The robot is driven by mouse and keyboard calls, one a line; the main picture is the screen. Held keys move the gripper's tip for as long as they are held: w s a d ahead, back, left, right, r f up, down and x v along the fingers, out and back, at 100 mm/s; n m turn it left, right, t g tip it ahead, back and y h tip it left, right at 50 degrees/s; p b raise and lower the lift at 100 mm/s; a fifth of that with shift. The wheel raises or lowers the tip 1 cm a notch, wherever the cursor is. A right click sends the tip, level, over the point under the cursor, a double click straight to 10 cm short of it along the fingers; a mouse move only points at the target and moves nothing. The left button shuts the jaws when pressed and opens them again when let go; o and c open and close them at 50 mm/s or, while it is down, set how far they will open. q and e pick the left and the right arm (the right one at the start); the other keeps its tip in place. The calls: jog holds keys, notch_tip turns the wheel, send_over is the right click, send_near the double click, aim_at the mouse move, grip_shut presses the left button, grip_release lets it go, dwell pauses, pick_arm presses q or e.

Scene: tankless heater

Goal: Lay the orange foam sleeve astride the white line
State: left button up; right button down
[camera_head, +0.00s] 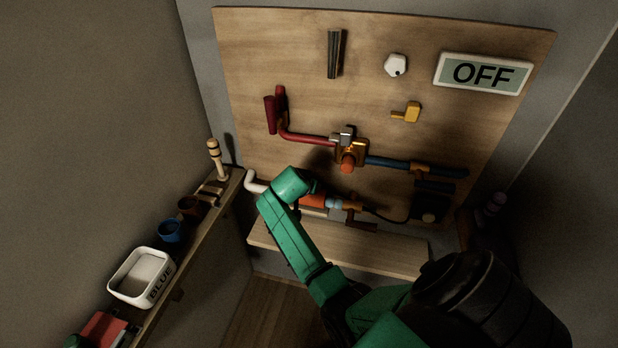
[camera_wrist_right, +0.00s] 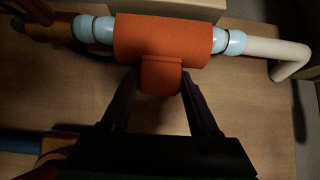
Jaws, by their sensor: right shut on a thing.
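The orange foam sleeve (camera_wrist_right: 162,38) lies along the white line (camera_wrist_right: 270,48) in the right wrist view, between pale blue collars (camera_wrist_right: 92,30). It covers the stretch of pipe there; whether it rests fully on the pipe cannot be told. My right gripper (camera_wrist_right: 160,80) is shut on the sleeve's orange tab (camera_wrist_right: 160,72), with a finger on each side. In the head view the white line (camera_head: 255,184) bends at left, and the sleeve (camera_head: 312,200) shows partly behind my green right arm (camera_head: 292,235). The right fingers are mostly hidden there. My left gripper is not in view.
A wooden board (camera_head: 240,70) carries a red pipe (camera_head: 305,137), a blue pipe (camera_head: 385,163), a brass valve (camera_head: 350,152) and an OFF sign (camera_head: 484,73). A wooden ledge (camera_head: 390,258) runs below. A left shelf holds a white bin (camera_head: 140,277) and cups.

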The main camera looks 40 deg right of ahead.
jog(key=shift+f+b, duration=0.55)
jog(key=shift+f, duration=0.2)
dwell(0.5)
jog(key=shift+c, duration=0.3)
grip_release()
jog(key=shift+c, duration=1)
jog(key=shift+c, duration=0.8)
jog(key=o, duration=0.4)
